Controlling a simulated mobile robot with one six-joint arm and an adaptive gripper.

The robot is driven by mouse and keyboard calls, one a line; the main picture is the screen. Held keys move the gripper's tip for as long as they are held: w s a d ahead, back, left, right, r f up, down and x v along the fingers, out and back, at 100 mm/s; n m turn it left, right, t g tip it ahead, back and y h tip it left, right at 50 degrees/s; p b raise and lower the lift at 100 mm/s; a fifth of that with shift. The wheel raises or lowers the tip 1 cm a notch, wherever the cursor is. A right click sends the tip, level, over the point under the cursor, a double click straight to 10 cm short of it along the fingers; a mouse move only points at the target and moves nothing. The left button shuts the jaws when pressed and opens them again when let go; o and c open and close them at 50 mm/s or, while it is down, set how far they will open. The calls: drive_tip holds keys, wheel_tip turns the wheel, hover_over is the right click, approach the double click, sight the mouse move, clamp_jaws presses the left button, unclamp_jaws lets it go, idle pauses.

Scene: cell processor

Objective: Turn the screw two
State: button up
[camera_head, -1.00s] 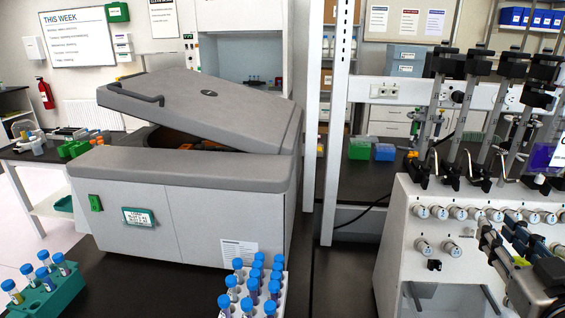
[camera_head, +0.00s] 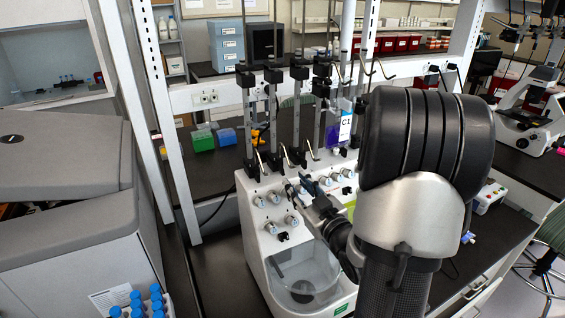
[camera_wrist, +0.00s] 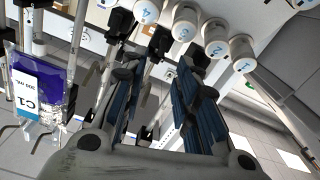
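The white cell processor (camera_head: 252,240) stands in the middle of the head view. Its sloped front carries round white screws with blue-marked caps, among them one at the upper left (camera_head: 258,201) and one lower (camera_head: 291,221). In the wrist view several numbered screws cross the top, including one in the middle (camera_wrist: 216,42); I cannot read every number surely. My gripper (camera_head: 308,192) is in front of the processor's face, close to the screws. In the wrist view its two blue-padded fingers (camera_wrist: 158,75) are apart with nothing between them. My arm hides the processor's right side.
A clear basin (camera_head: 303,272) sits low on the processor's front. Upright poles with black clamps (camera_head: 299,74) and hooks rise behind the screws. A purple bag labelled C1 (camera_wrist: 40,85) hangs beside my gripper. A grey centrifuge (camera_head: 70,190) stands at left.

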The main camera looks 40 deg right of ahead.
sight(283, 170)
drive_tip(key=x, duration=0.7)
drive_tip(key=shift+w+f, duration=0.1)
drive_tip(key=shift+w, duration=0.1)
drive_tip(key=shift+c, duration=0.4)
clamp_jaws()
